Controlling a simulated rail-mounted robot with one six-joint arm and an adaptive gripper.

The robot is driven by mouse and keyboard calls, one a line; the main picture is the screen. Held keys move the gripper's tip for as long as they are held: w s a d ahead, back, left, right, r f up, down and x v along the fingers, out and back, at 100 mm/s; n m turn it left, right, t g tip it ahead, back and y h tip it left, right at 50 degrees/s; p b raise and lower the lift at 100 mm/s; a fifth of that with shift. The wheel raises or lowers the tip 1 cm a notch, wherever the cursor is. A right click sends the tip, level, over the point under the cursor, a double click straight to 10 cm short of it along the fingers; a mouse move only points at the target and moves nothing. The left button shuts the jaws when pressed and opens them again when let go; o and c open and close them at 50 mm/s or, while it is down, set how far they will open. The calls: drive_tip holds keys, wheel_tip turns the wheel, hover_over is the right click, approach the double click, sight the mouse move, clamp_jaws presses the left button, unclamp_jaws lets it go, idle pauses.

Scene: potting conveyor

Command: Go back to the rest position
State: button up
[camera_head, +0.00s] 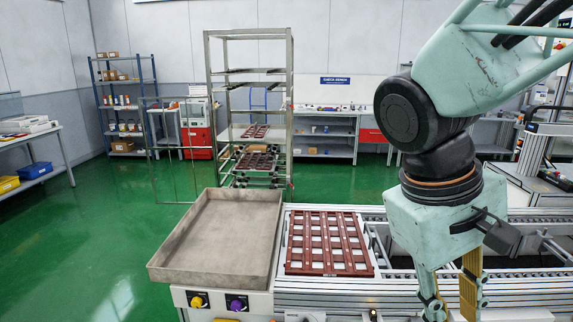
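My gripper (451,300) hangs down over the conveyor at the lower right. Its two fingers stand apart, with the conveyor showing in the gap between them. The fingertips are cut off by the bottom edge of the picture, and I see nothing held between the visible parts of the fingers. My arm comes in from the upper right and bends down at the wrist.
A dark red grid tray (326,269) lies on the conveyor (405,286), left of my gripper. An empty grey metal tray (215,249) sits left of it. A tall metal rack (290,110) with several red trays stands behind. Green floor (75,235) is open at left.

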drive_tip(key=s+a+r+m+t+y, duration=0.2)
drive_tip(key=s+a+r+t+y, duration=0.1)
drive_tip(key=s, duration=0.5)
drive_tip(key=shift+a+r+m+t+y, duration=0.3)
drive_tip(key=shift+a+r+t+y, duration=0.15)
drive_tip(key=shift+a+r, duration=0.5)
drive_tip(key=shift+o, duration=0.4)
idle(0.9)
